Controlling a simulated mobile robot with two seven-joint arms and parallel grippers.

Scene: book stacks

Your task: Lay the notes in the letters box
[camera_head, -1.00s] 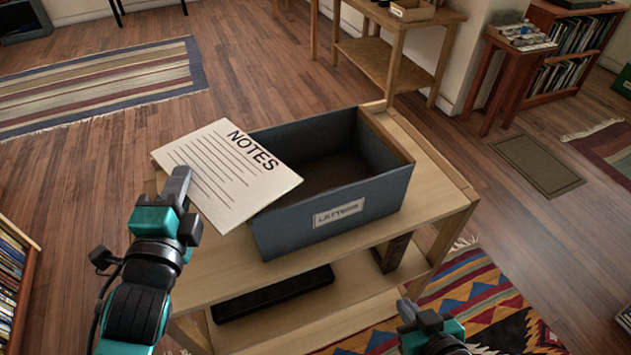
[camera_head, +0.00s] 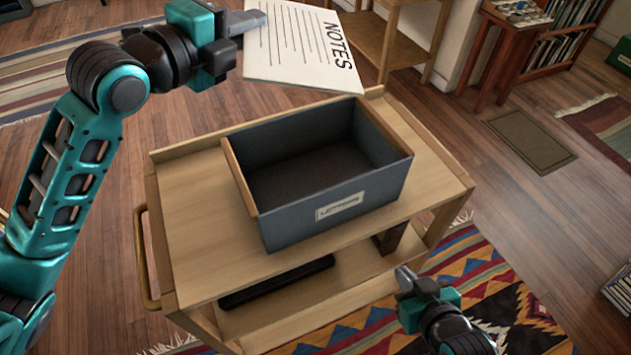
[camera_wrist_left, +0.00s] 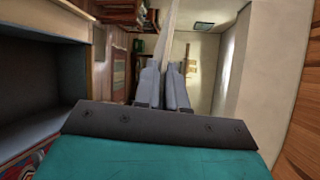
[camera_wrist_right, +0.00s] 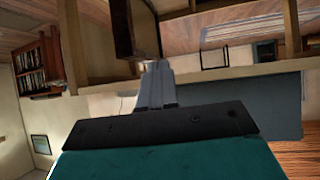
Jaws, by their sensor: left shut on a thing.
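The notes sheet (camera_head: 295,50) is white with printed lines and the word NOTES. My left gripper (camera_head: 252,20) is shut on its left edge and holds it up, above and behind the box in the head view. In the left wrist view the sheet (camera_wrist_left: 170,35) shows edge-on between the fingers. The letters box (camera_head: 330,213) is dark blue-grey, open on top, with a label on its front; its visible inside looks empty. It stands on the wooden cart (camera_head: 200,240). My right gripper (camera_head: 408,282) is low in front of the cart's right side, its fingers together and holding nothing visible.
A dark flat object (camera_head: 275,283) lies on the cart's lower shelf. The cart top left of the box is bare. A wooden table (camera_head: 405,50) stands behind, with a small stand (camera_head: 500,50) and a bookshelf (camera_head: 560,45) at the back right.

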